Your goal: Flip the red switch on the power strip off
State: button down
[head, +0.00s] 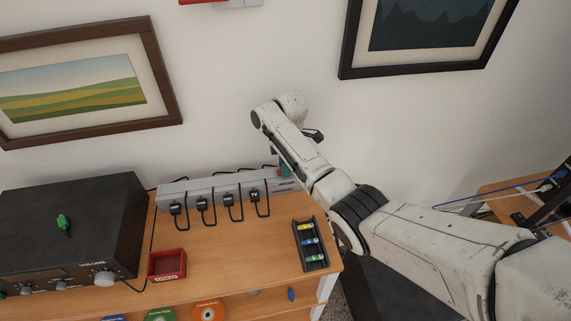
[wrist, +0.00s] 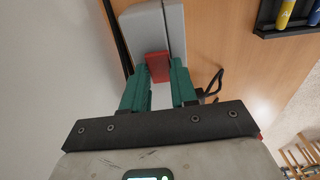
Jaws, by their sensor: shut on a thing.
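The grey power strip (head: 215,183) lies along the back of the wooden shelf top against the wall, with several black plugs in it. Its right end is partly covered by my arm. In the wrist view the end of the strip (wrist: 150,22) carries the red switch (wrist: 158,64). My gripper's green fingers (wrist: 159,76) are on either side of the switch, shut on it. In the head view only a bit of green finger (head: 284,170) shows at the strip's right end, and the switch is hidden there.
A black amplifier (head: 75,225) stands at the left with a green item on top. A small red box (head: 167,264) sits near the front edge. A black tray (head: 310,244) with coloured batteries lies at the right. Black cords loop below the plugs. The wood between is clear.

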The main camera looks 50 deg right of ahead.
jog(key=c, duration=0.9)
grip_release()
jog(key=r, duration=1)
jog(key=shift+s+d+r+b, duration=0.2)
jog(key=shift+d+r+b, duration=0.1)
jog(key=shift+r+b, duration=0.1)
jog(key=s+a+f+m+t, duration=0.1)
jog(key=s+a+f+m, duration=0.2)
jog(key=s+a+f, duration=0.35)
jog(key=s+a+f+m+t, duration=0.2)
jog(key=s+a+f+m, duration=0.15)
jog(key=a, duration=0.65)
jog(key=s+a+r+m+t, duration=0.25)
jog(key=s+m, duration=0.25)
jog(key=s, duration=0.9)
jog(key=s+f+g, duration=0.1)
jog(key=s+f, duration=0.1)
jog(key=s, duration=0.1)
jog(key=s+f+g, duration=0.2)
jog(key=s, duration=0.2)
jog(key=s+d+f+g, duration=0.1)
jog(key=s+f+g, duration=0.1)
jog(key=s, duration=0.1)
jog(key=shift+s+f+h, duration=0.2)
jog(key=shift+s+h, duration=0.05)
jog(key=shift+h, duration=0.15)
